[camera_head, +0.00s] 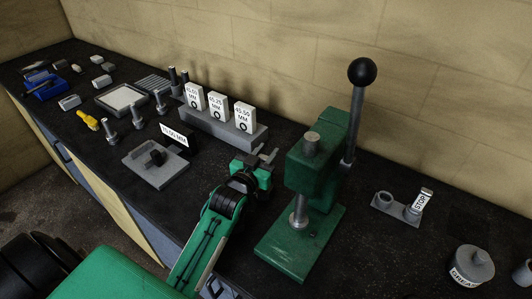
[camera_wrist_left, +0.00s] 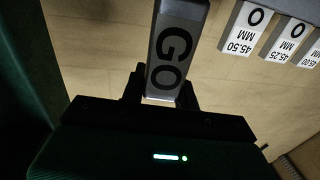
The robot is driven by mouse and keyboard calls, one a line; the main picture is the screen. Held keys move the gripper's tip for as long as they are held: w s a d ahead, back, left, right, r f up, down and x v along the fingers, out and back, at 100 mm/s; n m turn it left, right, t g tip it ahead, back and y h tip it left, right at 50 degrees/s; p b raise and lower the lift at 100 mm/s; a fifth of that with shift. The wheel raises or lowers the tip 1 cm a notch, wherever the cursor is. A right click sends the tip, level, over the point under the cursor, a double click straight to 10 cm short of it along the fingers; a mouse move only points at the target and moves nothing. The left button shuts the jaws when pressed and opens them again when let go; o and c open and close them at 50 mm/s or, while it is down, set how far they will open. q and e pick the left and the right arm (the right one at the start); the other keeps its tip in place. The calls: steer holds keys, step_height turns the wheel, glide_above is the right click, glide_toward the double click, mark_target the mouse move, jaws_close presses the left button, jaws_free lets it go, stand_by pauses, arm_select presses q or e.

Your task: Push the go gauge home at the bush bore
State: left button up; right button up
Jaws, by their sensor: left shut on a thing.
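The go gauge (camera_wrist_left: 172,45), a grey block with a black "GO" on its face, is held between the two dark fingers of my left gripper (camera_wrist_left: 162,85) in the left wrist view. In the head view my left gripper (camera_head: 264,158) is near the middle of the bench, just left of the green press; the gauge is hard to make out there. A grey plate with a dark round piece (camera_head: 156,158) lies to its left. I cannot tell which part holds the bush bore. My right gripper is not in view.
The green lever press (camera_head: 315,165) stands close right of my gripper. Behind is a grey rack (camera_head: 222,127) with several size tags. A small "STOP" fixture (camera_head: 400,210) and a grease tin (camera_head: 470,266) are at right. Bolts and a tray (camera_head: 121,99) fill the left.

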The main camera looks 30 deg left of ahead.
arm_select(q)
steer(key=shift+p, duration=0.55)
stand_by(0.6)
steer(key=shift+f+b, duration=0.85)
steer(key=shift+f, duration=0.8)
steer(key=shift+r, duration=0.1)
step_height(320, 180, up, 2)
steer(key=shift+r+p, duration=0.25)
steer(key=shift+p, duration=1)
stand_by(0.3)
steer(key=shift+p, duration=0.7)
stand_by(0.6)
steer(key=shift+f+b, duration=0.65)
steer(key=shift+f, duration=0.65)
